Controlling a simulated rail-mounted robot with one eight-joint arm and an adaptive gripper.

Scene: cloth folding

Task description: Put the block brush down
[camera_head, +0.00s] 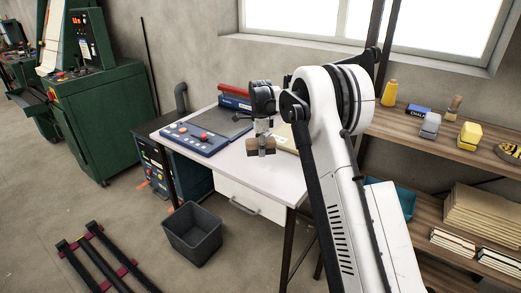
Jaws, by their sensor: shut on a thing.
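The block brush (257,146) is a small brown block held in my gripper (266,143). My gripper is shut on it and hangs above the white work table (240,168), near its right half. The brush seems to be held clear of the table top, but the gap is hard to judge from this view. My arm covers the right end of the table.
A blue control panel (194,138) and a red-and-blue item (234,96) sit on the table. A light board lies partly hidden behind my gripper. A dark bin (193,234) stands on the floor in front. Wooden shelves (440,131) at right hold several small items.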

